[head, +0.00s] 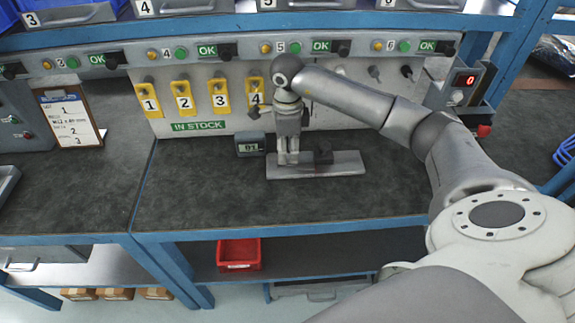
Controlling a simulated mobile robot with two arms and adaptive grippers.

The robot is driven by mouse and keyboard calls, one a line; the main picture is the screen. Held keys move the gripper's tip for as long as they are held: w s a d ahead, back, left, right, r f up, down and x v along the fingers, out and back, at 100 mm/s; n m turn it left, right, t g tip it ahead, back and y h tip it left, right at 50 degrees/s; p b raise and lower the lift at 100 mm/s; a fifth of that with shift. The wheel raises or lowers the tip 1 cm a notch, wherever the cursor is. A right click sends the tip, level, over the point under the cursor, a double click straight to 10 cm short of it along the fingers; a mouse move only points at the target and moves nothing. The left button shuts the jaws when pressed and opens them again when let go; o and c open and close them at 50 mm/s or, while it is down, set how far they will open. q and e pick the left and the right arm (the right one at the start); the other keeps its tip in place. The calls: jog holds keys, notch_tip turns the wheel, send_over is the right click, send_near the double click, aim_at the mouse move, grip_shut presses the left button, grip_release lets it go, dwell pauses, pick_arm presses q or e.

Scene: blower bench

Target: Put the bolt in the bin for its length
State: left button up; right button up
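My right gripper (288,158) points straight down over a grey metal plate (340,168) on the bench. Its two fingers are close together, with their tips at or just above the plate. I cannot make out a bolt between them or tell whether they are fully shut. My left gripper is out of view.
A panel with switches and yellow numbered tags (184,98) stands behind the plate. A clipboard (70,118) leans at the left. A red bin (238,255) sits on the lower shelf. The dark bench top (200,195) is clear left of the plate.

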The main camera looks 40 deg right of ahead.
aim_at(288, 160)
notch_tip(288, 160, down, 2)
jog(key=shift+b, duration=0.35)
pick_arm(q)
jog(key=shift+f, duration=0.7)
pick_arm(e)
jog(key=shift+c, duration=0.2)
